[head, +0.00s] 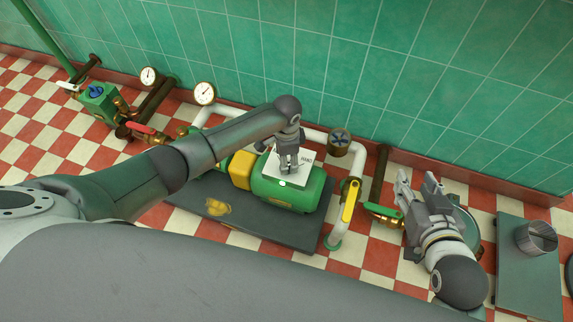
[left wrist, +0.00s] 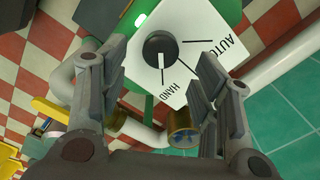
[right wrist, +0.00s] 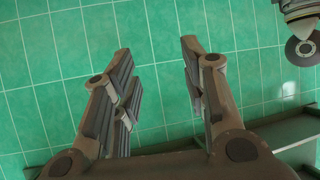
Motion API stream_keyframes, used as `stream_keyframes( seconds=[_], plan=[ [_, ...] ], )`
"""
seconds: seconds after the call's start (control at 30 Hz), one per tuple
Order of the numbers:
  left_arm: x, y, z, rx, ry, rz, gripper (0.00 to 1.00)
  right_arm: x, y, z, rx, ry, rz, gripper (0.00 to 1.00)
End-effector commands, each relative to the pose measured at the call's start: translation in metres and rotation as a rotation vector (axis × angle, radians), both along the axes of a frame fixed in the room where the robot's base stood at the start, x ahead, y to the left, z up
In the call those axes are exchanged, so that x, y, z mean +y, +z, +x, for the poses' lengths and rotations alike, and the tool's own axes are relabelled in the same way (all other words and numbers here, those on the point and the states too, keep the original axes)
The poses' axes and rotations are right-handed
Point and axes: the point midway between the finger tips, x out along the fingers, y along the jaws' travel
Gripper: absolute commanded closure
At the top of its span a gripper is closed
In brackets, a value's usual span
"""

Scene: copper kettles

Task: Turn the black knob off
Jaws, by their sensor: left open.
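The black knob (left wrist: 160,48) sits on a white panel (left wrist: 182,85) with printed lines and the labels HAND and AUTO. In the left wrist view, a light mark on the knob points towards the bottom of the picture. In the head view, the panel (head: 300,178) lies on top of a green pump housing (head: 290,196), and my left gripper hides the knob. My left gripper (head: 288,168) is open above the panel, its fingers (left wrist: 160,62) apart on either side below the knob. My right gripper (head: 418,182) is open and empty, facing green tiles in the right wrist view.
A pipe with a yellow-handled valve (head: 350,200) stands right of the pump. A green-handled valve (head: 383,210) is near my right gripper. A yellow cloth-like item (head: 217,207) lies on the dark base (head: 262,232). Gauges (head: 205,93) and pipes line the wall.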

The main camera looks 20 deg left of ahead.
Motion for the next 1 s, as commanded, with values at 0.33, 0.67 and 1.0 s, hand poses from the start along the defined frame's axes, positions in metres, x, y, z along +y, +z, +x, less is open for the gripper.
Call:
stream_keyframes(
  seconds=[0.33,0.67,1.0],
  plan=[
    [0.0,-0.029,0.0,0.0,0.001,0.001,0.42,0.015,0.049,0.028,-0.294,0.02,0.07,0.6],
    [0.0,-0.04,0.0,0.0,0.0,0.0,0.42,0.02,0.077,0.034,-0.432,0.029,0.105,0.6],
    [0.0,-0.04,0.0,0.0,0.0,0.0,0.47,0.02,0.078,0.034,-0.439,0.029,0.107,0.6]
  ],
)
